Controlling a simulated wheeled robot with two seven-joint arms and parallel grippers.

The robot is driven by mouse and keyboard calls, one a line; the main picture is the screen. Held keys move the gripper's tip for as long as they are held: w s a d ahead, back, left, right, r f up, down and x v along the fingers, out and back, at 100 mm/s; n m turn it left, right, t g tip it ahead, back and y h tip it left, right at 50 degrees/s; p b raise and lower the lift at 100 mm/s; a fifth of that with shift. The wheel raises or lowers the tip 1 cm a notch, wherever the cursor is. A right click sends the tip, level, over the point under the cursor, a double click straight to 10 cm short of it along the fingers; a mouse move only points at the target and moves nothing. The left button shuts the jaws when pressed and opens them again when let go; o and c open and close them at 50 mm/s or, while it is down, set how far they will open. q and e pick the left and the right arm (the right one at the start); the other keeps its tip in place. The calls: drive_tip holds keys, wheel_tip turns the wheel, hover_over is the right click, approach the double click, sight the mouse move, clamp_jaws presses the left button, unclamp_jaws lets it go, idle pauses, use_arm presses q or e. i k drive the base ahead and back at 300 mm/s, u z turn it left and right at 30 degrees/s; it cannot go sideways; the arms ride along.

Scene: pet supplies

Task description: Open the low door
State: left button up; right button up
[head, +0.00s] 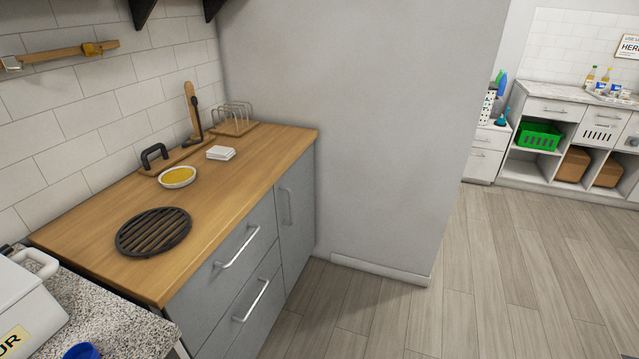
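A grey low cabinet door (297,230) is at the right end of the wood-topped cabinet, near the middle of the head view. It looks shut. A vertical metal handle (286,206) sits on its upper part. To its left are two grey drawer fronts with bar handles, the upper handle (238,248) and the lower handle (252,301); both drawers look shut. Neither of my grippers shows in the head view.
The wooden counter (262,165) holds a black round grate (153,232), a yellow-filled bowl (177,177) and white squares (221,153). A grey wall (370,130) stands just right of the door. Wooden floor (500,270) is clear. White shelves with a green basket (539,135) stand far right.

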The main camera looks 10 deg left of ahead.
sight(294, 193)
drive_tip(key=z, duration=0.1)
drive_tip(key=i, duration=1.1)
drive_tip(key=z, duration=0.15)
